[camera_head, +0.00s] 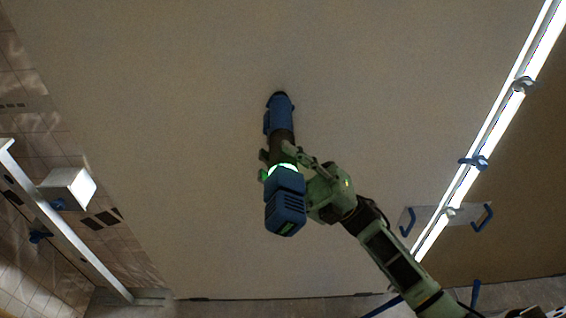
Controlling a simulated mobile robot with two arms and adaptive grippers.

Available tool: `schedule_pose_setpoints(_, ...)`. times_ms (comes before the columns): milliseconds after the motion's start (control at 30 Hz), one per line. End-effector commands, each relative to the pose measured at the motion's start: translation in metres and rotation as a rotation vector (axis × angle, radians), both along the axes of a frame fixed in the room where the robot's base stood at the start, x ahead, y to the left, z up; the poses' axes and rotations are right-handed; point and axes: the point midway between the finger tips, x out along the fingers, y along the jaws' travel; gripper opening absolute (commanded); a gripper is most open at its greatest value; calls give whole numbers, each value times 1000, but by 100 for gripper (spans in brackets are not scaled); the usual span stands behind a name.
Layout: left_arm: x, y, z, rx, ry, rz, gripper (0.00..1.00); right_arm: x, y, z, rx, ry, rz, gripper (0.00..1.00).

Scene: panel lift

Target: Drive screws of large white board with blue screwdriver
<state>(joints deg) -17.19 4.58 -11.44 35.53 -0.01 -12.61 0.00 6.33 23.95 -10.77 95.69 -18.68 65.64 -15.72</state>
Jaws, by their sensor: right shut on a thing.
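The large white board (180,150) fills most of the head view and looks greyish beige in this light. My right gripper (284,160) is shut around the dark middle of the blue screwdriver (286,205). The screwdriver's dark tip (279,95) points up in the picture, at the board's middle. I cannot tell whether the tip touches the board. A green light glows on the screwdriver near the grip. No screw can be made out at the tip. My left gripper is not in view.
A bright light strip (490,130) with blue clamps runs along the board's right side. A plate with blue handles (450,216) is at lower right. At left are a white box (68,188), a pale rail (70,235) and a tiled surface (40,130).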

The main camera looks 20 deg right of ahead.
Motion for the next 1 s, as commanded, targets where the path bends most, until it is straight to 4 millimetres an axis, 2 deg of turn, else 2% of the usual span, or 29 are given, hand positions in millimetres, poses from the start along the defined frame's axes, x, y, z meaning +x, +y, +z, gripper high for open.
schedule_pose_setpoints(1000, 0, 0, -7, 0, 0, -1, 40, 10, -4, 5, 5, -9, -6, 0)
